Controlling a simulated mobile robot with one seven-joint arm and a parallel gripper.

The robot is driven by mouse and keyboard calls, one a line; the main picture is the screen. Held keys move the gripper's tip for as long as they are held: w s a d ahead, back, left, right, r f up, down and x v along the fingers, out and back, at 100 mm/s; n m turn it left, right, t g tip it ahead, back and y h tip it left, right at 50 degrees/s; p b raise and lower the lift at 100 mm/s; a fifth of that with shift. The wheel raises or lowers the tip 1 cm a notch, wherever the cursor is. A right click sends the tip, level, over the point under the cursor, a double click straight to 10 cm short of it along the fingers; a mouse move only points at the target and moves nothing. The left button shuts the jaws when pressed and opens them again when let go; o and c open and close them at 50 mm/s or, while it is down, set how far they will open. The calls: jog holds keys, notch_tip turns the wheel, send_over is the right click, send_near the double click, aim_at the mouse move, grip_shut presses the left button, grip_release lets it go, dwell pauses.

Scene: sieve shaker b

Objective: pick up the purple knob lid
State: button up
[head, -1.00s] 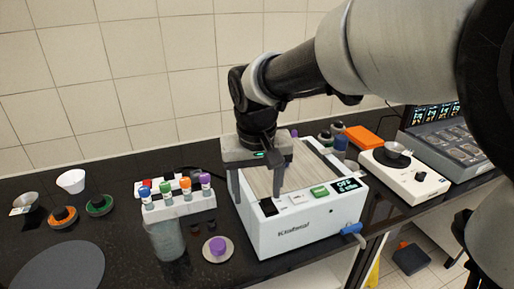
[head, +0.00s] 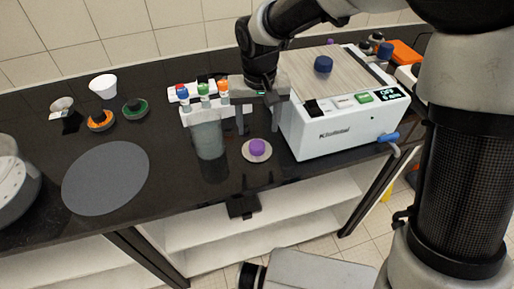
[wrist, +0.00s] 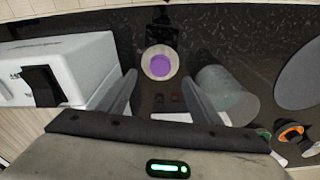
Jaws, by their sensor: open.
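The purple knob lid (head: 257,148) is a pale disc with a purple knob on top. It lies flat on the black counter, in front of the white machine's left side. It also shows in the wrist view (wrist: 160,63), upper middle, ahead of the gap between the fingers. My gripper (head: 258,130) is open and empty, fingers pointing down, above and a little behind the lid. In the wrist view my gripper (wrist: 159,80) has one finger on each side of the lid's line, apart from it.
The white machine (head: 345,130) stands close right of my gripper, with a dark blue knob (head: 323,65) on its top. A glass beaker (head: 208,138) stands close left, before a rack of colour-capped vials (head: 203,101). A grey disc (head: 105,178) lies farther left. The counter's front edge is near the lid.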

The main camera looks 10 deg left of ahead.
aim_at(257, 145)
jog(key=f, duration=0.3)
jog(key=w+f, duration=0.1)
jog(key=f, duration=0.4)
jog(key=shift+w+a+f, duration=0.2)
jog(key=shift+a+f, duration=0.15)
jog(key=shift+f, duration=0.05)
jog(key=shift+c, duration=0.6)
jog(key=c, duration=1)
